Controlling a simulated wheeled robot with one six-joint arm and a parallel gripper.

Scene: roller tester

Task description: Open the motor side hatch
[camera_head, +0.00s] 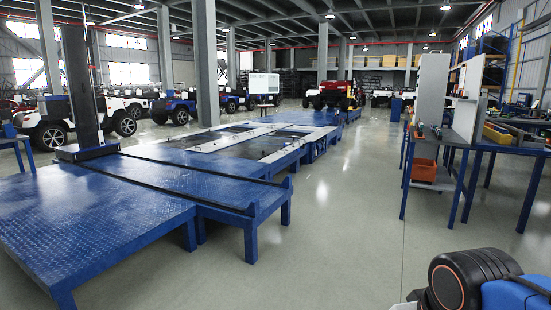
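The blue roller tester platform (170,192) stretches from the near left to the middle of the hall. Its raised deck has grey panels and openings (258,143) in the middle part. I cannot pick out the motor side hatch or tell whether it is open or shut. My gripper is not in view. A black rounded arm joint with an orange ring, which looks like part of my own arm, shows at the bottom right corner.
A dark column (80,90) stands on the platform at left. Blue workbenches with tools (480,140) and an orange bin (424,169) stand at right. Off-road vehicles (176,106) are parked behind. The grey floor (335,215) between platform and benches is clear.

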